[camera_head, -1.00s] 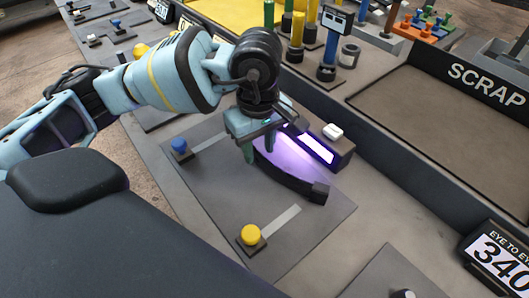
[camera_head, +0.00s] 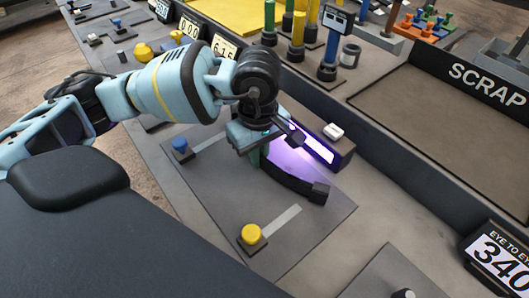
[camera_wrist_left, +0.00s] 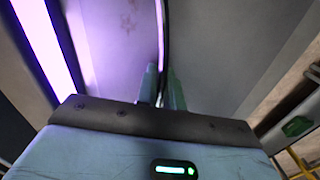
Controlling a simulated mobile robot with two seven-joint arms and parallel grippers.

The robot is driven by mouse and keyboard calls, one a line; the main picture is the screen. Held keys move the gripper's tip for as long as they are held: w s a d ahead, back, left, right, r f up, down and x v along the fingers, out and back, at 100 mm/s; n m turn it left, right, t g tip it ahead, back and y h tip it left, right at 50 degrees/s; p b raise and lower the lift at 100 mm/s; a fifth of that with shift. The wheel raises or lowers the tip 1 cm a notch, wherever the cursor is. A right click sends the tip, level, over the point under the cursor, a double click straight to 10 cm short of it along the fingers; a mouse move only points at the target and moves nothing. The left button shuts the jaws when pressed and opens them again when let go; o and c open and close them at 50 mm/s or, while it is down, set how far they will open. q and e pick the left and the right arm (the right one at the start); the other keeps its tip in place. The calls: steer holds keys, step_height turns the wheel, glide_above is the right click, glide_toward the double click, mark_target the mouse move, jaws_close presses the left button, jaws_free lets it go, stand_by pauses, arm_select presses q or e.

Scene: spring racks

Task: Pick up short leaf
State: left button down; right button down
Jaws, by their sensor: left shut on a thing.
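The short leaf (camera_head: 288,179) is a dark, curved strip with a thicker block at its right end. It lies over the grey plate (camera_head: 310,235) beside a lit purple lamp (camera_head: 305,143). My left gripper (camera_head: 257,158) points down at the leaf's left end and is shut on it; the arm hides that end. In the left wrist view the green fingertips (camera_wrist_left: 161,92) close on the leaf's thin edge (camera_wrist_left: 162,35). I cannot tell whether the leaf is clear of the plate. My right gripper is not in view.
A blue knob (camera_head: 180,147) and a yellow knob (camera_head: 251,235) stand on the plate by pale slots. A white button (camera_head: 333,131) tops the lamp housing. The scrap tray (camera_head: 420,120) is at right, and posts (camera_head: 297,38) stand behind.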

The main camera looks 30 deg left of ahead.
arm_select(q)
steer(key=shift+r, duration=0.25)
step_height(320, 180, up, 10)
steer(key=shift+f, duration=0.15)
stand_by(0.3)
